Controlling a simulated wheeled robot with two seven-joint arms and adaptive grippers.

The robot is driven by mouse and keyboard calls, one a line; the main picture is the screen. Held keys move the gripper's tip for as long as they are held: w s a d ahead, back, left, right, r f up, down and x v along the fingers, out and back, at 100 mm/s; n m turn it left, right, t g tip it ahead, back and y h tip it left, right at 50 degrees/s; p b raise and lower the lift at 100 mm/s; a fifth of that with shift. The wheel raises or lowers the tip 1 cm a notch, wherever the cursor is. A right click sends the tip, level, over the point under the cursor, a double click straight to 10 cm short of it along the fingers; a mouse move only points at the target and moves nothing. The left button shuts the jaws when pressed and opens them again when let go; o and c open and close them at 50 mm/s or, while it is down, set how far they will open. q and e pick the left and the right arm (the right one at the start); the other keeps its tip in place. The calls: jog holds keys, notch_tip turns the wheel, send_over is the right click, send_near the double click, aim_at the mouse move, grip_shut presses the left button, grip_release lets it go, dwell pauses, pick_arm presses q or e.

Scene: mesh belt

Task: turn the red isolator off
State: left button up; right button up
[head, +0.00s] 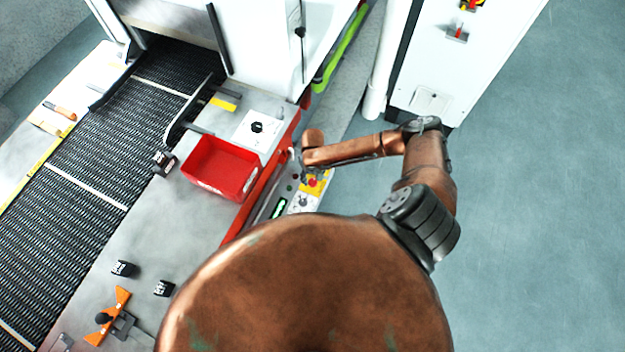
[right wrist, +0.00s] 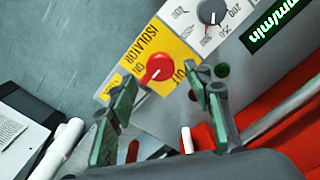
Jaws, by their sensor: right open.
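A pale mark on the knob seems to point toward the ON side. In the head view the isolator (head: 312,183) is a small red spot on the side panel of the machine. My right gripper (right wrist: 165,84) is open and empty, its fingers on either side of the knob in the picture. I cannot tell the gap to the knob. My left gripper is out of view.
A grey dial (right wrist: 211,11) and a green display (right wrist: 275,25) sit beside the isolator. A red tray (head: 222,168) stands on the bench next to the mesh belt (head: 90,160). A white cabinet (head: 440,70) stands at upper right. The floor at right is clear.

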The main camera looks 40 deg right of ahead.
aim_at(313, 181)
jog(key=shift+f, duration=1.7)
jog(key=c, duration=1.1)
